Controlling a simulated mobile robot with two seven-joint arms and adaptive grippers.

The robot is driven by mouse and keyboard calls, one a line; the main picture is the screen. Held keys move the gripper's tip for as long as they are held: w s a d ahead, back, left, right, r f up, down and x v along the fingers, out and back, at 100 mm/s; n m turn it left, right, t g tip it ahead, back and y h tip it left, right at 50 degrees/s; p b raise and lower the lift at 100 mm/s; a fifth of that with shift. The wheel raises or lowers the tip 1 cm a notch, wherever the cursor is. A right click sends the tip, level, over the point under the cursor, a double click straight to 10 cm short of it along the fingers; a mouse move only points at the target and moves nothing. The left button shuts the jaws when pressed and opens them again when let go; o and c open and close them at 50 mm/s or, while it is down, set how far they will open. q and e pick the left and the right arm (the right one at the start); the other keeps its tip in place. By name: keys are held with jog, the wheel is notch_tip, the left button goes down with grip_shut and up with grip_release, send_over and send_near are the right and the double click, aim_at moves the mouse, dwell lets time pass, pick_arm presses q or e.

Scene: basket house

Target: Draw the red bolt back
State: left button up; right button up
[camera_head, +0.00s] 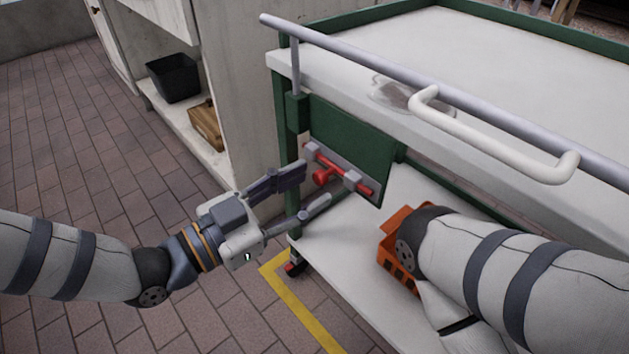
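The red bolt (359,186) sits in grey brackets on a grey plate, mounted on a dark green panel (349,139) under the cart's top. Its round red knob (322,177) sticks out near the middle. My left gripper (312,187) is open, with its two fingers apart and pointing at the knob. The fingertips are close to the knob; I cannot tell whether they touch it. My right arm comes in from the right over an orange basket. Its gripper is hidden behind the arm.
The cart has a white top (480,60), a grey rail, a white handle (500,145) and a lower shelf (350,270). The orange basket (391,262) stands on that shelf. A shelf unit at left holds a black bin (173,78) and a wooden box (207,124).

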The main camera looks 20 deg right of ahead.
pick_arm(q)
jog(key=v, duration=0.9)
jog(key=shift+s+a, duration=0.15)
jog(key=shift+a, duration=0.15)
jog(key=shift+r, duration=0.1)
